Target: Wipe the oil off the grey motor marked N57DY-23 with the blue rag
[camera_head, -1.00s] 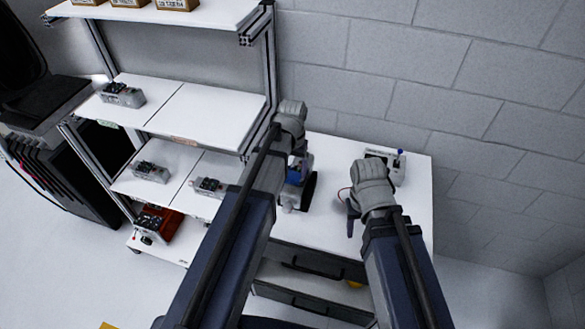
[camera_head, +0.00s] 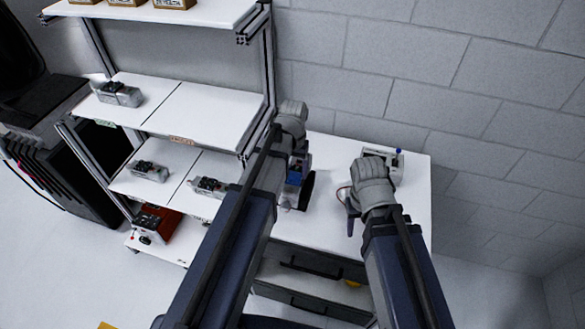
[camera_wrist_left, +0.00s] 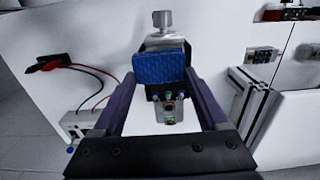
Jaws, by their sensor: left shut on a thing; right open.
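The grey motor (camera_head: 284,202) lies on the white worktop, partly hidden by my left arm in the head view. In the left wrist view the motor (camera_wrist_left: 167,42) shows its grey body and shaft, with a black connector end nearer me. The blue rag (camera_wrist_left: 158,69) is a folded block across the motor, between my left gripper's purple fingers; it also shows in the head view (camera_head: 294,178). My left gripper (camera_wrist_left: 158,78) is shut on the rag, over the motor. My right gripper (camera_head: 348,208) is open and empty above the worktop's right part. The marking and any oil cannot be made out.
A shelf rack (camera_head: 205,115) on the left holds several similar motors. A small white device (camera_head: 385,158) with red and black leads (camera_wrist_left: 98,78) stands at the worktop's back right. A block wall closes the back. Some worktop is clear between my grippers.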

